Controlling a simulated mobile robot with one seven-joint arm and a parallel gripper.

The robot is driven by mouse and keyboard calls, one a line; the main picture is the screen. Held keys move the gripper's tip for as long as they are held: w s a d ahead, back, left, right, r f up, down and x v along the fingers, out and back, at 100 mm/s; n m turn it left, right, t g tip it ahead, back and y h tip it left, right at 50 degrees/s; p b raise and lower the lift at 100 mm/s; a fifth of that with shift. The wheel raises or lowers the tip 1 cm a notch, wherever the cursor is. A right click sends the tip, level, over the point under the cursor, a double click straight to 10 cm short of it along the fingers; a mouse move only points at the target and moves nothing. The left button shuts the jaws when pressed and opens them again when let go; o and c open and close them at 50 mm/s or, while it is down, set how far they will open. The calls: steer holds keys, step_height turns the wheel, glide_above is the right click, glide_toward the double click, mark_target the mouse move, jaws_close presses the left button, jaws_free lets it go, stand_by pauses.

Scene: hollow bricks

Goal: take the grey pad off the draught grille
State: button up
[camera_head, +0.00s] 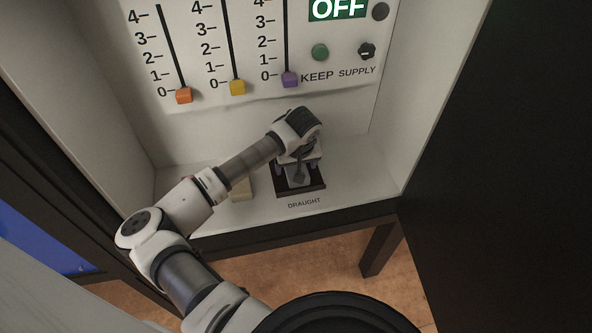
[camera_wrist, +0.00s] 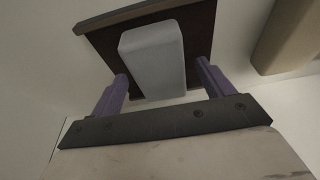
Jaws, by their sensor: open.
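The grey pad (camera_wrist: 155,62) is a pale, rounded block lying on the dark draught grille (camera_wrist: 105,46) in the wrist view. In the head view the grille (camera_head: 286,191) is a dark plate on the shelf behind the DRAUGHT label, and the pad on it is mostly hidden by my gripper. My gripper (camera_wrist: 162,72) is open, with one purple finger on either side of the pad's near end. Gaps show between fingers and pad; I cannot tell how far down the fingertips reach. In the head view my gripper (camera_head: 298,170) points down over the grille.
A beige block (camera_head: 241,188) lies on the shelf left of the grille, partly behind my arm; it also shows at right in the wrist view (camera_wrist: 290,38). A panel (camera_head: 215,55) with sliders and knobs stands behind. White side walls enclose the shelf.

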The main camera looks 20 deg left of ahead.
stand_by(0.3)
steer(key=c, duration=1.1)
steer(key=shift+o, duration=0.2)
steer(key=shift+r+p, duration=0.15)
steer(key=shift+p, duration=0.2)
